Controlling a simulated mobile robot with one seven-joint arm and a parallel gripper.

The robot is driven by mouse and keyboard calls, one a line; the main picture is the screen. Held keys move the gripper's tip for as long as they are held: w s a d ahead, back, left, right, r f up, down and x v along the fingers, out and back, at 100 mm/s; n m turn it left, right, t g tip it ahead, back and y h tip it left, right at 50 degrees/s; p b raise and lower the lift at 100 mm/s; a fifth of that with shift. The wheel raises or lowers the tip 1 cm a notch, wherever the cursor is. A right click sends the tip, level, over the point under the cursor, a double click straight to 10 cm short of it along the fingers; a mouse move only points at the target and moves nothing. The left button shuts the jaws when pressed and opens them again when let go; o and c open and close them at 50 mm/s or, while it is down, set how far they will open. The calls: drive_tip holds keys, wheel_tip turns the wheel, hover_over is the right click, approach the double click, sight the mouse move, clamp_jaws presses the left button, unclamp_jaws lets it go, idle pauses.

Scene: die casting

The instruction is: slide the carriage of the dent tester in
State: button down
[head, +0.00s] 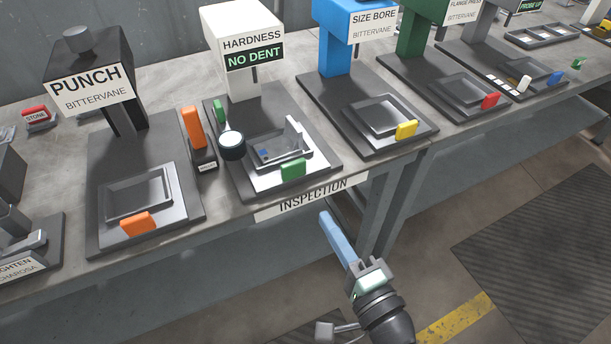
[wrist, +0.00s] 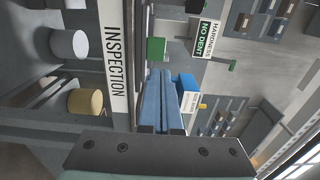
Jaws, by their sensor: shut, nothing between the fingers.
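The dent tester (head: 232,24) is the white machine marked HARDNESS, with a display reading NO DENT (head: 254,56). A grey metal part with an upright plate (head: 294,138) sits in the tray. The carriage looks drawn out toward the front, forward of the white head. My gripper (head: 324,215) has its blue fingers shut and empty, in front of the bench edge and apart from the handle.
An INSPECTION label (head: 312,198) runs along the bench edge below the tester. The PUNCH machine (head: 88,85) stands left, the blue SIZE BORE machine (head: 338,45) right.

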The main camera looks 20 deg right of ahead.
approach(282, 154)
wheel_tip(282, 154, up, 2)
drive_tip(key=shift+w+p, duration=0.15)
drive_tip(key=shift+p, duration=0.15)
drive_tip(key=w+b, duration=0.3)
drive_tip(key=w, duration=0.7)
drive_tip(key=shift+a, duration=0.15)
drive_tip(key=shift+s, duration=0.15)
